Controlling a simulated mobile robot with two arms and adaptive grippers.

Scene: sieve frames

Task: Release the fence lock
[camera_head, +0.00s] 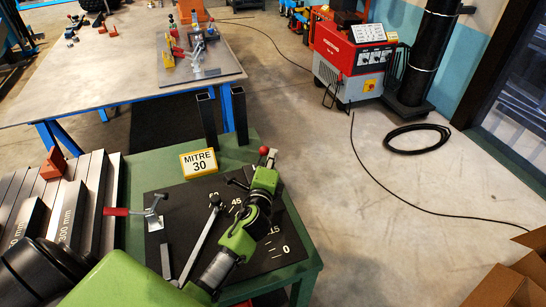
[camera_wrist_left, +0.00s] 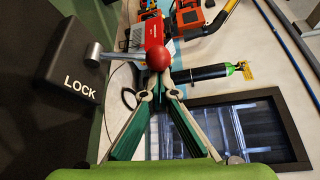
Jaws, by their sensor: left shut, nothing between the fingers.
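The fence lock is a black block marked LOCK (camera_wrist_left: 75,72) with a grey lever ending in a red ball (camera_wrist_left: 159,57). The red ball (camera_head: 264,150) also shows in the head view at the back edge of the dark mitre plate (camera_head: 285,232). My left gripper (camera_head: 271,158) is shut and empty, with its fingertips beside the ball. In the left wrist view its fingertips (camera_wrist_left: 157,92) are just below the ball; I cannot tell if they touch it. The grey fence bar (camera_head: 200,240) lies slanted across the plate. My right gripper is not in view.
A yellow MITRE 30 sign (camera_head: 198,163) stands on the green bench (camera_head: 150,166). A red-handled clamp (camera_head: 130,211) and grey metal bars (camera_head: 88,200) are at the left. A larger table (camera_head: 110,75) stands behind; floor to the right is mostly clear.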

